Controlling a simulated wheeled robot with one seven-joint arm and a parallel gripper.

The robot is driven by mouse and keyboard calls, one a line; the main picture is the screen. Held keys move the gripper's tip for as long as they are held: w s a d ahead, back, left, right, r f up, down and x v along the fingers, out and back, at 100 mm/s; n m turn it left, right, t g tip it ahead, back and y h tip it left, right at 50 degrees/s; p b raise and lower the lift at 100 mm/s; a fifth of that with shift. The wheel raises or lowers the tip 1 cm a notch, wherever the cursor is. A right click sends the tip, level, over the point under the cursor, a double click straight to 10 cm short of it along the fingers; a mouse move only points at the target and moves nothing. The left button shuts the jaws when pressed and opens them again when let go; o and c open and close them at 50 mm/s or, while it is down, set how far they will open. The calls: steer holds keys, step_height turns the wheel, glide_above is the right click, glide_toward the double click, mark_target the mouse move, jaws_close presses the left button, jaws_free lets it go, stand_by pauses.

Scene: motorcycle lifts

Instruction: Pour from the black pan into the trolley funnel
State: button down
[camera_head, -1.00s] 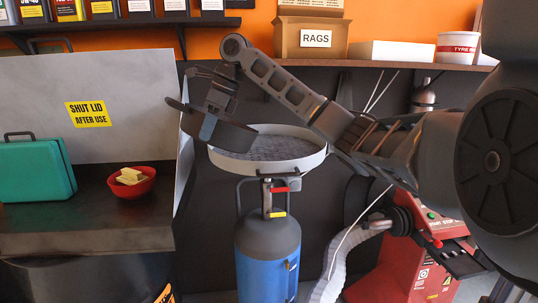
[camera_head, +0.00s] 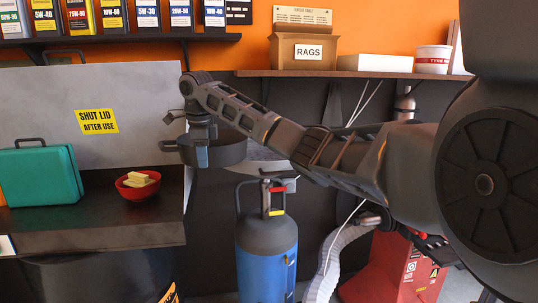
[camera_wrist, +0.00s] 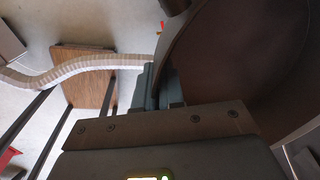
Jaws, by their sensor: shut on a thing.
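My gripper (camera_head: 202,154) is shut on the rim or handle side of the black pan (camera_head: 228,151); the exact grip is partly hidden. The pan is held up near level, in front of and left of the pale trolley funnel (camera_head: 268,156). The pan and my arm hide much of the funnel. The funnel stands above the blue trolley tank (camera_head: 266,265). In the wrist view the pan (camera_wrist: 245,60) fills the right side, its inside dark brown, with the gripper (camera_wrist: 160,95) at its edge. No liquid stream shows.
Left is a bench with a red bowl (camera_head: 140,185) of yellow blocks, a teal case (camera_head: 40,175) and a raised lid with a yellow sign (camera_head: 97,121). A pale hose (camera_head: 335,260) and red machine (camera_head: 395,265) stand right of the tank. A shelf (camera_head: 350,74) runs behind.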

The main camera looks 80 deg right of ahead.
steer(key=shift+r, duration=2.95)
